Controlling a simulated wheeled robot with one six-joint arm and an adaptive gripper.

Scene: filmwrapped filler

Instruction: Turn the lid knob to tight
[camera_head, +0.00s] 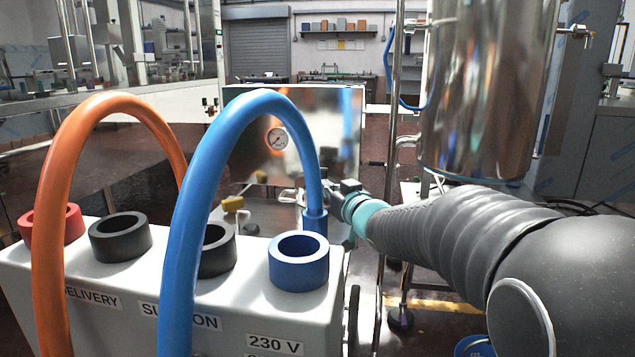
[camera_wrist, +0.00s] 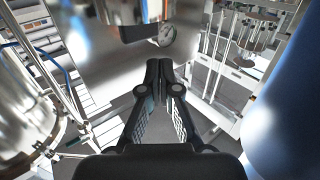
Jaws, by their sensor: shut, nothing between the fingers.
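My gripper (camera_wrist: 160,75) is shut and empty, its two black fingertips together in the wrist view. A yellow knob-like piece (camera_head: 232,203) is left of my gripper. I cannot tell whether either is the lid knob. No tight mark is readable.
A white box (camera_head: 140,300) with red, black and blue ring ports fills the near left. An orange hose (camera_head: 55,200) and a blue hose (camera_head: 185,200) arch over it. A large steel tank (camera_head: 485,90) stands at the right, above my arm. A steel pole (camera_head: 393,110) is near my gripper.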

